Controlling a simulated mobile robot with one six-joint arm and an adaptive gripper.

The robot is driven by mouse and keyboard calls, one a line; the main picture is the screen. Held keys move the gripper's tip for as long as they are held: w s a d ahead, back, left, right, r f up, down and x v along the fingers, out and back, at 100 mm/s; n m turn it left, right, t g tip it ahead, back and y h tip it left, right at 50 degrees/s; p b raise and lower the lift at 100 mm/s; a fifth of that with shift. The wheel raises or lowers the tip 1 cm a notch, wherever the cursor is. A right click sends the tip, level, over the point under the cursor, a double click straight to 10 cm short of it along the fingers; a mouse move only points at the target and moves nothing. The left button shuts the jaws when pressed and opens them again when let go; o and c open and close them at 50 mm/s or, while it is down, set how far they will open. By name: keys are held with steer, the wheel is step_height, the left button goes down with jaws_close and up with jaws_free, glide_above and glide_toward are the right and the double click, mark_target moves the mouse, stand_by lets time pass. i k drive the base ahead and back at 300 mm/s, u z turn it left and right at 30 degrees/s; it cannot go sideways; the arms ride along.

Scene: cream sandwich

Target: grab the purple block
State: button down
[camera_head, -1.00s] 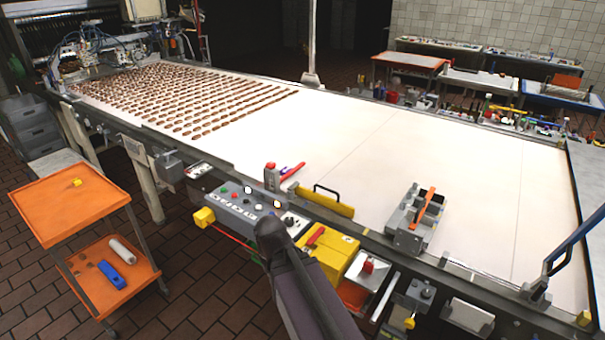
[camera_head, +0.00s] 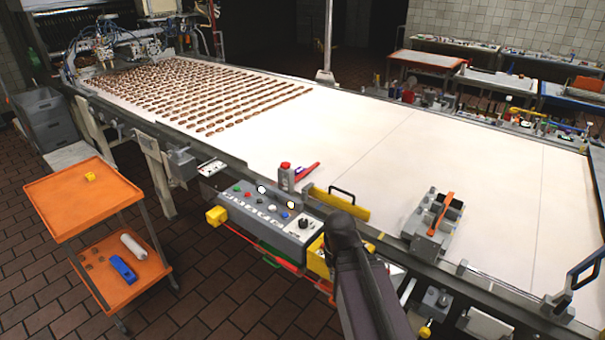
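I cannot make out a clearly purple block in the head view. A small thin piece (camera_head: 307,172), reddish to purple, lies on the belt edge beside a grey and red bottle-like item (camera_head: 287,176); it looks more like a handle than a block. My dark arm rises from the bottom centre, and its rounded black end (camera_head: 341,228) is in front of the yellow box at the conveyor's near side. I cannot make out gripper fingers or anything held.
The long white conveyor (camera_head: 400,170) carries rows of brown pieces at its far left. A grey tool with an orange bar (camera_head: 436,222) and a yellow handled bar (camera_head: 340,204) sit on its near edge. An orange cart (camera_head: 65,205) stands left on open brick floor.

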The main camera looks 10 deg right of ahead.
mark_target(300, 170)
steer(key=z, duration=0.05)
steer(key=i, duration=1)
steer(key=u, duration=0.05)
